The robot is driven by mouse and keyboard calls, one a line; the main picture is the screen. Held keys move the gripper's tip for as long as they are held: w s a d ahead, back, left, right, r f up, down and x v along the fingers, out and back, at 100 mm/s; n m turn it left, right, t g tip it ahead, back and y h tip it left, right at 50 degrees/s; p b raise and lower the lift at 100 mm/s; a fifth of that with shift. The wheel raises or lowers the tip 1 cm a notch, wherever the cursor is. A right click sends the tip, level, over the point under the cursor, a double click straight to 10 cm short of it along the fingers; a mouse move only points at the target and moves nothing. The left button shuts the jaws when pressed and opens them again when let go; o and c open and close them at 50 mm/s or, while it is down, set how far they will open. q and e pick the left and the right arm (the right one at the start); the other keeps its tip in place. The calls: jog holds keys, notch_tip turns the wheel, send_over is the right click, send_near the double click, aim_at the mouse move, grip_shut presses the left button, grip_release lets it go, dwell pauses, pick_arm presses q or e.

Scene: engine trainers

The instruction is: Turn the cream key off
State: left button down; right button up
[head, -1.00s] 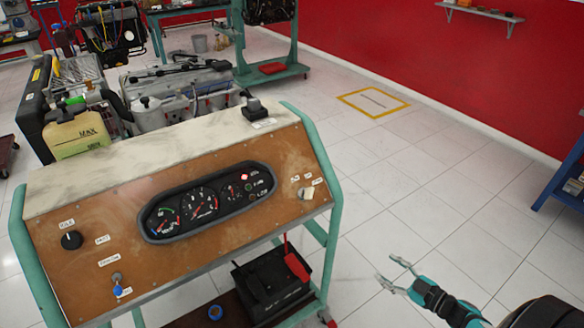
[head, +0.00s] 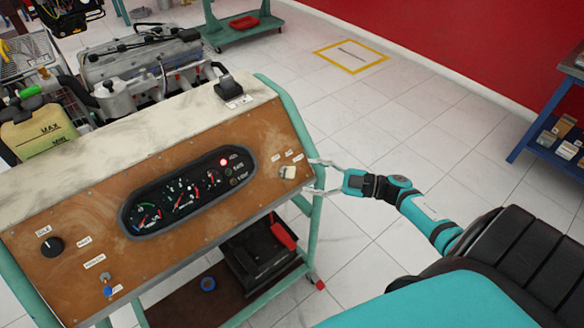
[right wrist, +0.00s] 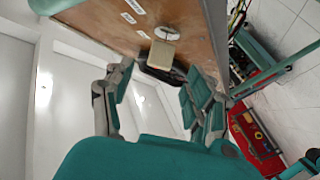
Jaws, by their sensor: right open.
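The cream key (head: 288,172) sits at the right end of the brown panel (head: 110,205), below small white labels. In the right wrist view the cream key (right wrist: 163,54) sticks out from the panel, ahead of my fingers. My right gripper (head: 312,177) is open and empty just to the right of the key, its two fingers apart. In the right wrist view the open fingers of my right gripper (right wrist: 158,85) stand on both sides below the key, with no clear contact. The lettering on the labels is too small to read. My left gripper is out of view.
A gauge cluster (head: 187,192) with a red light fills the panel's middle. A black knob (head: 51,246) and a blue-tipped switch (head: 108,290) are at its left. A battery (head: 255,252) stands on the lower shelf. Tiled floor right of the stand is clear.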

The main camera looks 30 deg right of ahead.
aim_at(292, 170)
jog(key=p+x, duration=0.1)
jog(key=x, duration=0.5)
jog(key=shift+c, duration=0.3)
grip_shut()
